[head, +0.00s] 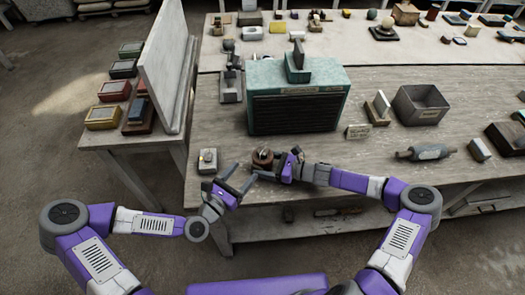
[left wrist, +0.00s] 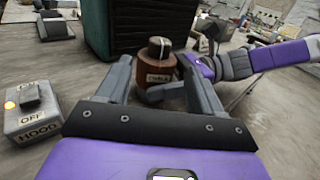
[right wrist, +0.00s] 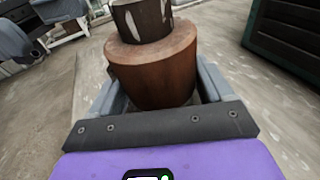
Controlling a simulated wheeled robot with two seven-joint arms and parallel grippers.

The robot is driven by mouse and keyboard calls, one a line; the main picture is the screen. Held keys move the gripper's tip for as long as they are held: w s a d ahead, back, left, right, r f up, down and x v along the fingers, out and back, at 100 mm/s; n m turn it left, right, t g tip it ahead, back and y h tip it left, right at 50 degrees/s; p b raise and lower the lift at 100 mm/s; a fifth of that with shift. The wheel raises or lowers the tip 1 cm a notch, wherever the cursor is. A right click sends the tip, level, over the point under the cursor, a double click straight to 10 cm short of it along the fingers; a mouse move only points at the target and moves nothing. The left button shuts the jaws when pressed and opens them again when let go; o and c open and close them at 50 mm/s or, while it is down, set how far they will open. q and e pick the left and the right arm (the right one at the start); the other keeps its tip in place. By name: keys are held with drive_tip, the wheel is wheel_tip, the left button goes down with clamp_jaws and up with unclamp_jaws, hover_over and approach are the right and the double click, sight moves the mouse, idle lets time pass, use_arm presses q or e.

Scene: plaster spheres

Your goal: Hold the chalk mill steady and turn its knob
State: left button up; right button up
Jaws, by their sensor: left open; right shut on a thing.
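The chalk mill (head: 263,159) is a brown wooden cylinder standing upright near the table's front edge. Its label faces the left wrist camera (left wrist: 158,77). Its dark knob (left wrist: 160,47) with white marks sits on top. My right gripper (head: 275,164) is shut on the mill's body from the right. In the right wrist view the brown body (right wrist: 150,70) stands between my fingers, with the knob (right wrist: 142,18) above it. My left gripper (head: 242,175) is open and empty in front of the mill, its fingers pointing toward it and apart from the knob.
A grey switch box (left wrist: 32,112) marked HOOD stands left of the mill. A large teal box (head: 297,97) stands behind it. A rolling-pin-shaped thing (head: 427,152) and an open grey bin (head: 420,104) are at the right. Bare table lies between mill and teal box.

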sight(259, 155)
use_arm(q)
drive_tip(key=x, duration=1.1)
drive_tip(key=c, duration=0.9)
drive_tip(key=shift+c, duration=0.2)
drive_tip(key=shift+d+m+g+h, duration=0.15)
drive_tip(key=shift+m+g+h, duration=0.25)
drive_tip(key=shift+g+h, duration=0.15)
